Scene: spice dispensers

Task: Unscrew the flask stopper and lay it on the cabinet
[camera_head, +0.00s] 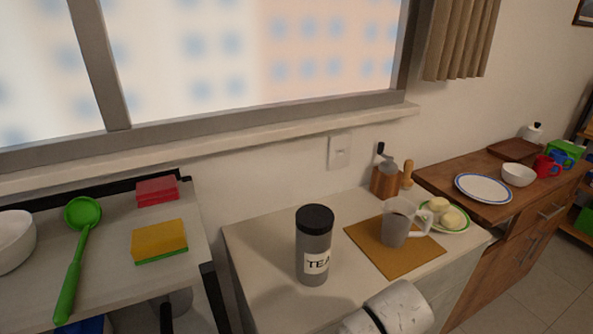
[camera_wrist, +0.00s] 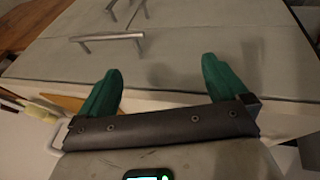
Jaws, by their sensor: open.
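A grey flask (camera_head: 313,256) with a "TEA" label stands upright on the pale top of the cabinet (camera_head: 262,260). Its black stopper (camera_head: 315,218) sits on top of it. In the head view part of my arm shows at the bottom, to the right of and below the flask. My gripper (camera_wrist: 160,85) shows in the wrist view with its two green fingers wide apart and nothing between them. It faces cabinet fronts with metal handles (camera_wrist: 107,38). The flask and stopper do not show in the wrist view.
A mug (camera_head: 396,228) stands on a brown mat (camera_head: 372,249) right of the flask. Clear top lies left of the flask. A sponge (camera_head: 159,240) is on the left table.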

